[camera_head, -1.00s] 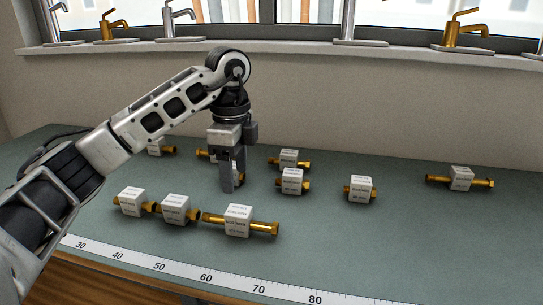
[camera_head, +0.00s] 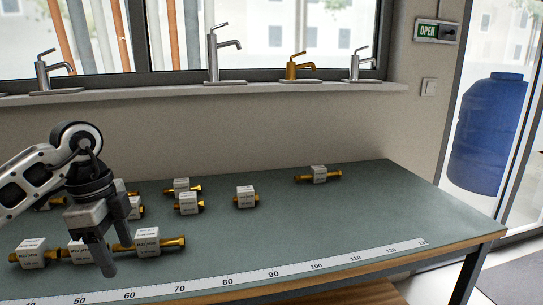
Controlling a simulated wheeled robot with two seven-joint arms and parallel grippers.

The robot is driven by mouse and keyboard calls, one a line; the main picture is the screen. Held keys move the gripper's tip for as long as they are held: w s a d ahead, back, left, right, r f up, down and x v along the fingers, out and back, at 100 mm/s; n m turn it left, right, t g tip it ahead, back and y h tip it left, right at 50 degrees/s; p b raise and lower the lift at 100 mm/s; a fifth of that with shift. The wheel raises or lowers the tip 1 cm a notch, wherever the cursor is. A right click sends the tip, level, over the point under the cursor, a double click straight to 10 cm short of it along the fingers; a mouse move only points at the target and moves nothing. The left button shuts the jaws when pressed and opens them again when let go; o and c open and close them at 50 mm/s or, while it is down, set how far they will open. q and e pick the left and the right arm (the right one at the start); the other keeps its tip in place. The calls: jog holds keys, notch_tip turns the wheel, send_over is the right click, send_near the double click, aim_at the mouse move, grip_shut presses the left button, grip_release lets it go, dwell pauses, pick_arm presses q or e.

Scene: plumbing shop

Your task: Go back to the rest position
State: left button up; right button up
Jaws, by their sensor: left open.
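My left gripper (camera_head: 104,268) points down at the left of the head view. It is open, and I see nothing between its fingers. It overlaps the front row of brass fittings with white labelled blocks in the picture; its height above the table is hard to judge. In that row are a left fitting (camera_head: 33,253), a middle one (camera_head: 78,251) partly covered by the gripper, and a right one (camera_head: 147,242). Behind the gripper, another fitting (camera_head: 134,207) is partly hidden. My right gripper is not in view.
More fittings lie farther back, including a middle one (camera_head: 188,203), one to its right (camera_head: 246,197) and a far one (camera_head: 319,174). The green table (camera_head: 340,225) is clear at right. A ruler strip (camera_head: 250,278) runs along its front edge. Faucets stand on the sill (camera_head: 150,95).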

pick_arm(q)
jog(key=s+d+f+m+g+h, duration=0.1)
jog(key=s+d+f+m+h, duration=0.2)
jog(key=d, duration=0.6)
jog(key=s+d+f+m+g+h, duration=0.1)
jog(key=d+f+m+h, duration=0.4)
jog(key=d, duration=0.4)
jog(key=s+d+r+n+t+h, duration=0.2)
jog(key=s+d+r+t+h, duration=0.15)
jog(key=d+r+h, duration=0.55)
jog(key=w+a+f+n+t+y, duration=0.2)
jog(key=a+f+n+t+y, duration=0.8)
jog(key=f+n+t, duration=0.55)
jog(key=s+a+f+n+g+y, duration=0.4)
jog(key=s+f+n+g, duration=0.1)
jog(key=s+f, duration=0.6)
jog(key=shift+s+f+g+y, duration=0.4)
jog(key=shift+f+g, duration=0.3)
jog(key=shift+f, duration=0.25)
